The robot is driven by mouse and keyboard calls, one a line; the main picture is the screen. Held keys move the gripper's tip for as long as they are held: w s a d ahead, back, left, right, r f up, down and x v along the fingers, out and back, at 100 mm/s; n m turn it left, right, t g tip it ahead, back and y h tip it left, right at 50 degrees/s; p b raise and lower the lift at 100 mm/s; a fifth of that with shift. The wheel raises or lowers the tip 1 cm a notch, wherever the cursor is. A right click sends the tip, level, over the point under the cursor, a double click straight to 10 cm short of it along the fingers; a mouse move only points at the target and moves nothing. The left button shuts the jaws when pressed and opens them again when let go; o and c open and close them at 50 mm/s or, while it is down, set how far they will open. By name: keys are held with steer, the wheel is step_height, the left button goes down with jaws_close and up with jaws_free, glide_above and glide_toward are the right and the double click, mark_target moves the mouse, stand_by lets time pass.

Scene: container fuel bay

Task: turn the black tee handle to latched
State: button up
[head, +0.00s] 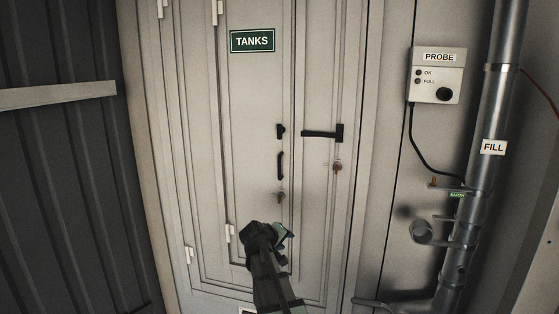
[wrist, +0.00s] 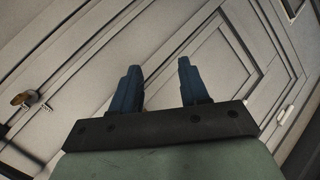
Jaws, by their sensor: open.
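On the pale cabinet door, a small black handle (head: 280,131) sits above a black upright pull (head: 280,165). To its right is a longer black bar handle (head: 320,134), lying nearly level with a black plate at its right end. I cannot tell for sure which of these is the tee handle. My gripper (head: 278,233) is low in front of the door, below and apart from all of them. In the wrist view my gripper (wrist: 158,66) has two dark blue fingers spread apart with nothing between them. No black handle shows clearly there.
A brass lock with a key (head: 281,196) sits below the pull, and another (head: 337,167) below the bar handle. A green TANKS sign (head: 252,41) is higher up. A probe box (head: 437,76) and a metal fill pipe (head: 487,130) stand at right. Space before the door is clear.

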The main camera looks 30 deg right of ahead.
mark_target(279, 132)
steer(key=w+d+r+n+t+h, duration=0.2)
steer(key=r+n+h, duration=0.1)
steer(key=r, duration=0.7)
steer(key=w+d+r+n+t+h, duration=0.1)
steer(key=w+d+r+n+h, duration=0.15)
steer(key=r, duration=0.75)
steer(key=w+a+r+n+t, duration=0.2)
steer(key=w+r+n+t, duration=0.15)
steer(key=n, duration=0.65)
steer(key=w+a+r+n+t, duration=0.25)
steer(key=r+n+t, duration=0.2)
steer(key=n, duration=0.65)
steer(key=shift+h, duration=0.35)
steer(key=x, duration=1.3)
steer(key=shift+s+d+r, duration=0.25)
steer(key=shift+r, duration=0.1)
steer(key=shift+c, duration=0.4)
jaws_close()
